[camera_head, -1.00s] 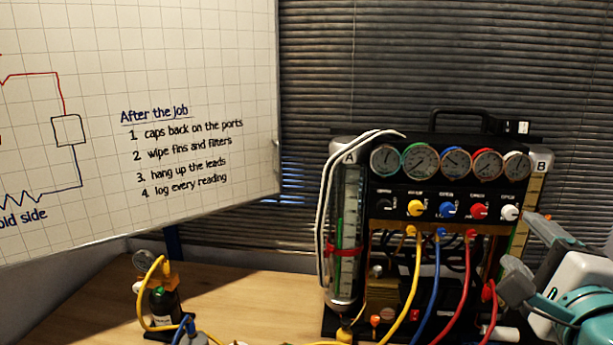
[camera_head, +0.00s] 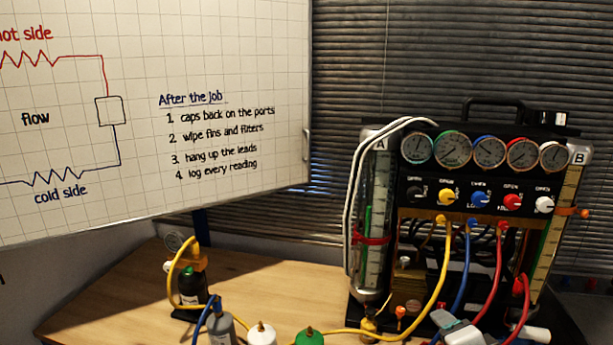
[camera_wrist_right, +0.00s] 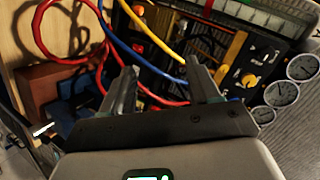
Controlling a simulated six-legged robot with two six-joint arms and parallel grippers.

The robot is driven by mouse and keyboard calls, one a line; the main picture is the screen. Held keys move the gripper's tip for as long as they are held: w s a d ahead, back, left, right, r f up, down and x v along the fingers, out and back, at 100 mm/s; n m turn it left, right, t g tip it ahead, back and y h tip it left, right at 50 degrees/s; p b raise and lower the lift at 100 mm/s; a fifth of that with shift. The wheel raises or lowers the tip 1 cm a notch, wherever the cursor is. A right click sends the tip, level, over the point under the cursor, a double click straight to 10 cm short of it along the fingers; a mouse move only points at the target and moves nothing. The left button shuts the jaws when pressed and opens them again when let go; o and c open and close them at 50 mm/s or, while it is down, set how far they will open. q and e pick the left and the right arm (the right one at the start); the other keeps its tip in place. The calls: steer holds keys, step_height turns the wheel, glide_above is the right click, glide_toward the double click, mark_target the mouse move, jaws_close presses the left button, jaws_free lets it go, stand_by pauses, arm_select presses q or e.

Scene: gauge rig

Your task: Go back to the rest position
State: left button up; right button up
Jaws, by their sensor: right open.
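My right gripper shows in the right wrist view (camera_wrist_right: 163,86) with its two fingers apart and nothing clamped between them. Red, blue and yellow hoses pass beyond the fingertips, close to the gauge rig; I cannot tell whether any touches a finger. In the head view only a grey part of my right arm or gripper shows at the bottom edge, in front of the rig's hoses. The gauge rig (camera_head: 478,187) stands upright on the wooden bench, with several round gauges and coloured knobs. My left gripper is in neither view.
The wooden bench (camera_head: 110,300) is bare at the left. A small dark bottle with a yellow hose (camera_head: 190,285) stands there. A grey bottle (camera_head: 221,325), a white one (camera_head: 262,334) and a green one (camera_head: 309,337) stand at the front. A whiteboard (camera_head: 250,60) hangs behind.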

steer(key=a+f+n+g+y+b, duration=0.2)
steer(key=a+f+n+g, duration=0.15)
steer(key=f, duration=1.25)
arm_select(q)
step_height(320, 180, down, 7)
steer(key=b, duration=0.3)
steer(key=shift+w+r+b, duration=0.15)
steer(key=shift+b, duration=0.25)
arm_select(e)
steer(key=s+a+f+n+g+y, duration=0.1)
steer(key=s+a+f+n+g, duration=0.2)
steer(key=s+f, duration=0.4)
steer(key=s+a+f+n+g+y, duration=0.1)
steer(key=s+a+f+n+g, duration=0.1)
steer(key=s+f, duration=0.5)
steer(key=s+a+f+n+g+y, duration=0.1)
steer(key=s+a+f+n+g, duration=0.2)
steer(key=s+f, duration=0.5)
step_height(320, 180, down, 7)
steer(key=shift+a+f+n+g, duration=0.1)
steer(key=shift+a+n+g, duration=0.3)
steer(key=shift+a, duration=0.35)
steer(key=shift+s, duration=0.1)
